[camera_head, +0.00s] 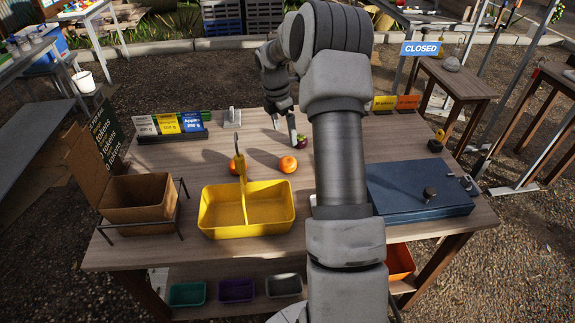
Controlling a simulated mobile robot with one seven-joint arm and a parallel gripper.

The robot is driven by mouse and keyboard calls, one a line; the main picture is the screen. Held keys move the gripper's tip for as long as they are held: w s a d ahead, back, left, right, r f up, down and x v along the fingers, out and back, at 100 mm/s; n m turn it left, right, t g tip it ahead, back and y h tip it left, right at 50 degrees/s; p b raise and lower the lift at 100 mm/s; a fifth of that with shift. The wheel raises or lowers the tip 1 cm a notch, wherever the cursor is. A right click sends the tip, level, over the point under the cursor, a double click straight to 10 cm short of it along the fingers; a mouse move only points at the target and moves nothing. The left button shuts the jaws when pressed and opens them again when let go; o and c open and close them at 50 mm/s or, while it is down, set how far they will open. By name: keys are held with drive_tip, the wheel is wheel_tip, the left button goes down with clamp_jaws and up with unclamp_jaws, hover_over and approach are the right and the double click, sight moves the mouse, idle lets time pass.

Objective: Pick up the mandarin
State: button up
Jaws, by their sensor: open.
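Two round orange fruits are on the wooden table (180,245). One orange fruit (288,164) lies just behind the yellow basket, in the open. The other orange fruit (236,166) is to its left, partly hidden by the upright handle of the yellow basket (222,232). I cannot tell for sure which of them is the mandarin. My gripper (285,129) points down over the far middle of the table, beyond the right orange fruit and apart from it. It is open and I see nothing held. A dark purple fruit (302,141) sits right beside its fingertips.
A brown bin (138,212) in a black stand is at the left edge. A blue box (420,190) is on the right. Price cards (168,124) stand at the back left, and a small metal stand (232,118) near them. The table between them is mostly clear.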

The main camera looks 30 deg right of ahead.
hover_over(287, 160)
drive_tip(key=f, duration=0.8)
drive_tip(key=shift+s+a+f, duration=0.15)
drive_tip(key=shift+s, duration=0.15)
drive_tip(key=shift+w+d+f, duration=0.1)
drive_tip(key=shift+w+f, duration=0.05)
drive_tip(key=shift+f, duration=1.15)
drive_tip(key=shift+w+d+f, duration=0.1)
drive_tip(key=shift+w+f, duration=0.05)
drive_tip(key=shift+f, duration=1.15)
drive_tip(key=c, duration=1.5)
drive_tip(key=shift+r, duration=0.1)
